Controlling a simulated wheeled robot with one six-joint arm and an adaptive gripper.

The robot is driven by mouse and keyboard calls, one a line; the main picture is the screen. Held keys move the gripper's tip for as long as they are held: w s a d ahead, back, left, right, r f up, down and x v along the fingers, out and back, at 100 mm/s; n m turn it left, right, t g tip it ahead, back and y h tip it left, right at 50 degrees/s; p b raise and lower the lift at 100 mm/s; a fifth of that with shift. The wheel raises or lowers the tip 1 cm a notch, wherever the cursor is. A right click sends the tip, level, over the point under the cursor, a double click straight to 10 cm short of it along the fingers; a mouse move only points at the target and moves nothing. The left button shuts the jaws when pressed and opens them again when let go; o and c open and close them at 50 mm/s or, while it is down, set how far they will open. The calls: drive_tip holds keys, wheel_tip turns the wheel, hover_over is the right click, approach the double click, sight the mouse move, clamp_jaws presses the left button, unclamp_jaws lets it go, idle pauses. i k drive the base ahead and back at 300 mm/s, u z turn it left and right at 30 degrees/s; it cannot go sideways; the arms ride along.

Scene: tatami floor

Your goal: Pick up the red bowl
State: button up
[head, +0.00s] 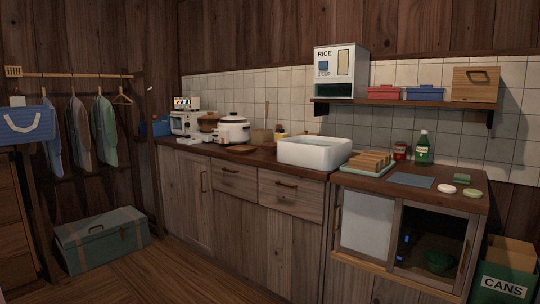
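I cannot make out a red bowl in the head view. A reddish-brown rounded pot or bowl-like vessel (208,122) stands at the back of the counter, left of a white rice cooker (233,131); its kind is too small to tell. A dark green rounded object (438,262) sits low inside the shadowed cabinet on the right, and small blue items (405,243) show beside it. My gripper is not in view.
The wooden counter (260,154) carries a white sink (315,151), a rack (367,163), a green bottle (424,148) and a grey mat (411,180). A green chest (102,242) stands left; a CANS bin (506,270) stands right. Floor between is clear.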

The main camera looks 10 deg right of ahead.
sight(270, 147)
drive_tip(key=u, duration=0.9)
drive_tip(key=i, duration=1.25)
drive_tip(key=z, duration=0.65)
drive_tip(key=i, duration=0.7)
drive_tip(key=z, duration=0.9)
